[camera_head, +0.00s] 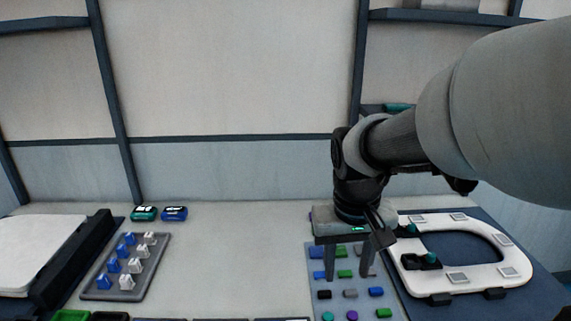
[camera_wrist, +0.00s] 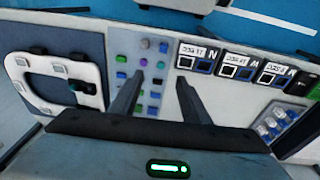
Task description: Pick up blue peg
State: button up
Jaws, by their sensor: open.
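My gripper (camera_head: 347,276) is open and empty, fingers down over a blue-grey panel (camera_head: 397,308) of small coloured pieces. Blue pieces on this panel include one at its right (camera_head: 376,291). In the wrist view the open fingers (camera_wrist: 158,82) flank part of the panel, with a blue piece (camera_wrist: 155,95) showing between them. A grey tray (camera_head: 92,294) at left holds rows of blue pegs (camera_head: 113,265) and white pegs. The tray also shows at the right of the wrist view (camera_wrist: 296,112). My fingers hide part of the panel; whether they touch any piece I cannot tell.
A white toilet-seat-shaped ring (camera_head: 512,282) with black clamps lies right of the panel. A teal device (camera_head: 144,213) and a blue device (camera_head: 174,213) stand behind the tray. Labelled boxes (camera_wrist: 237,59) line the near edge. The middle tabletop (camera_head: 240,255) is clear.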

jog(key=shift+g+y, duration=0.3)
jog(key=shift+g, duration=0.5)
jog(key=w+f+b, duration=0.1)
jog(key=f, duration=0.5)
jog(key=w+f+b, duration=0.1)
jog(key=f+b, duration=0.1)
jog(key=f, duration=0.5)
jog(key=w+f+b, duration=0.1)
jog(key=f+b, duration=0.1)
jog(key=f, duration=0.5)
jog(key=shift+w+d+f, duration=0.1)
jog(key=shift+w+f, duration=0.15)
jog(key=shift+w, duration=0.1)
jog(key=shift+s+d+f+b, duration=0.1)
jog(key=shift+f+b, duration=0.3)
jog(key=shift+f, duration=1.1)
jog(key=shift+s+d+f+b, duration=0.1)
jog(key=shift+f+b, duration=0.25)
jog(key=shift+f, duration=1.1)
jog(key=shift+c, duration=0.4)
grip_shut()
